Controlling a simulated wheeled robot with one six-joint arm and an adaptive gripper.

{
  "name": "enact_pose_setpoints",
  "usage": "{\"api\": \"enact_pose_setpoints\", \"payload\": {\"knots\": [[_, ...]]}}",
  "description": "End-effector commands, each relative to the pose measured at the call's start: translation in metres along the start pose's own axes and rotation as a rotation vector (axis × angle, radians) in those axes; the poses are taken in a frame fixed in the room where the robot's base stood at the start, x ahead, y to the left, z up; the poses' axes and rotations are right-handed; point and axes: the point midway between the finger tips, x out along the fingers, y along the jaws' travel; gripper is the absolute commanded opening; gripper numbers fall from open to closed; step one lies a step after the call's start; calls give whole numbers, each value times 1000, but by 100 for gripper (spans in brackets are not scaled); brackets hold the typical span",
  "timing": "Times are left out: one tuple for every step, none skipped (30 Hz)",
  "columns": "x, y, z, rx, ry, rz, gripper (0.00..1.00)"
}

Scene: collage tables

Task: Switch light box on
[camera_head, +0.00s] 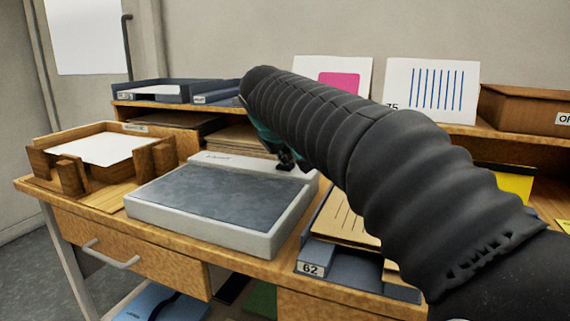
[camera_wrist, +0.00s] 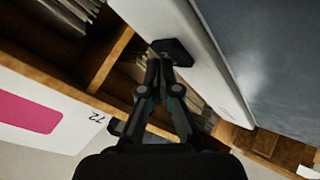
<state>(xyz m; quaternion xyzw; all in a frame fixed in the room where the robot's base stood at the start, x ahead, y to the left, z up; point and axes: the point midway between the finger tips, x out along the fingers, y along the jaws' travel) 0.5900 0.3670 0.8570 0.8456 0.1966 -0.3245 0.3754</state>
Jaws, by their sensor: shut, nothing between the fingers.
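The light box (camera_head: 225,198) lies on the desk, a pale frame around a dark grey panel that looks unlit. In the wrist view its pale frame (camera_wrist: 205,75) and grey panel (camera_wrist: 265,45) fill the upper right. A small black switch (camera_wrist: 176,50) sits on the frame there. My gripper (camera_wrist: 158,62) is shut and empty, its fingertips right at the switch; I cannot tell whether they touch it. In the head view my gripper (camera_head: 286,160) is at the box's back right corner, mostly hidden behind my arm.
A wooden tray (camera_head: 70,172) with white paper stands left of the box. A grey tray (camera_head: 325,250) labelled 62 sits at its right. A shelf behind holds dark trays (camera_head: 170,92), cards (camera_head: 430,85) and a brown box (camera_head: 530,110).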

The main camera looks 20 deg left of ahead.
Motion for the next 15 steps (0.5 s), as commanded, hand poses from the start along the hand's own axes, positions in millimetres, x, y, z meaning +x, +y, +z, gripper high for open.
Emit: {"api": "enact_pose_setpoints", "payload": {"knots": [[1,0,1,0,0,0,0],[1,-1,1,0,0,0,0],[1,-1,1,0,0,0,0],[2,-1,1,0,-1,0,0],[2,-1,1,0,-1,0,0],[2,-1,1,0,-1,0,0],[2,-1,1,0,-1,0,0],[2,-1,1,0,-1,0,0],[1,-1,1,0,-1,0,0],[1,-1,1,0,-1,0,0],[1,0,1,0,-1,0,0],[0,0,0,0,-1,0,0],[-1,1,-1,0,-1,0,0],[-2,1,-1,0,-1,0,0],[-3,2,-2,0,-1,0,0]]}}
